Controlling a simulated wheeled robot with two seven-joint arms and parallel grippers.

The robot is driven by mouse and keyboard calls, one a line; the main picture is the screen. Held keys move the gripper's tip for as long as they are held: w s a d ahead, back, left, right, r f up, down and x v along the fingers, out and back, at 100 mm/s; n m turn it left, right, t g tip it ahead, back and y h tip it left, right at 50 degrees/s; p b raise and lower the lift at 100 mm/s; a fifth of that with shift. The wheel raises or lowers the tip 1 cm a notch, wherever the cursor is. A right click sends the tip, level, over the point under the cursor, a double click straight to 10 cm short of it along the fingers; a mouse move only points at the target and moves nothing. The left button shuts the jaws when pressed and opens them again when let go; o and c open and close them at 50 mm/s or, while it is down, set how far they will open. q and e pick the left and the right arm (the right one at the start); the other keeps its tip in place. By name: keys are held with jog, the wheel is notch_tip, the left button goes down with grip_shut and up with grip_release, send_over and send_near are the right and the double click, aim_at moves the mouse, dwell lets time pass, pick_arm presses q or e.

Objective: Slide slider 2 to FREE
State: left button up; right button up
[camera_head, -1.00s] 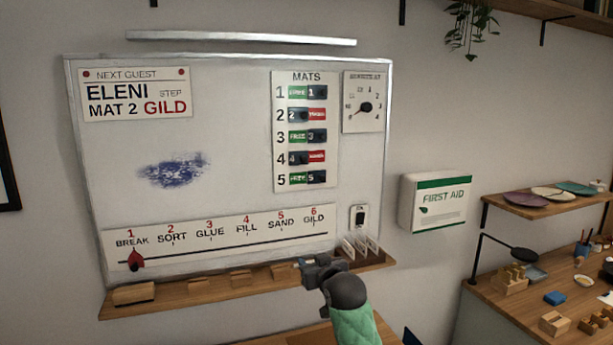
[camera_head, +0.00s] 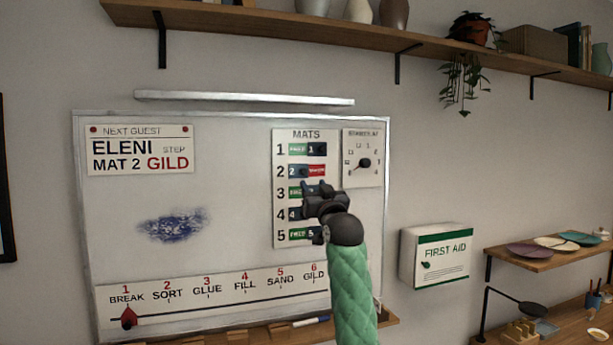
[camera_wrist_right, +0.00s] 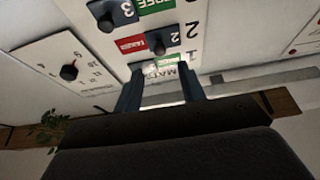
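Slider 2 (camera_head: 298,171) is a dark block marked 2 on the MATS panel (camera_head: 306,135). It sits at the left end of its row, with a red label (camera_head: 317,170) showing to its right. In the right wrist view slider 2 (camera_wrist_right: 160,42) appears upside down, with the red label on its left. My right gripper (camera_head: 318,187) is in front of the panel, just below and right of slider 2 in the head view. Its two fingers (camera_wrist_right: 160,88) are apart with nothing between them. The gripper hides much of rows 3 and 4. My left gripper is not in view.
Slider 1 (camera_head: 317,149) is at the right of its row, with green showing on its left. A dial (camera_head: 364,164) is right of the panel. The whiteboard (camera_head: 230,265) has a lower step slider (camera_head: 128,318). A shelf (camera_head: 280,25) runs above.

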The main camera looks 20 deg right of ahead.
aim_at(305, 172)
jog(key=p+x, duration=0.3)
jog(key=x, duration=0.3)
jog(key=shift+p, duration=0.4)
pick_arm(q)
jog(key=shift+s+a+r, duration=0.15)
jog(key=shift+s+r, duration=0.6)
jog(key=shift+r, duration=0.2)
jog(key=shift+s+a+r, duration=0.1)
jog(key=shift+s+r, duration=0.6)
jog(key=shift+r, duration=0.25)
pick_arm(e)
jog(key=shift+w+r, duration=0.1)
jog(key=shift+w, duration=0.5)
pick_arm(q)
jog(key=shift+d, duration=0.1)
pick_arm(e)
grip_shut()
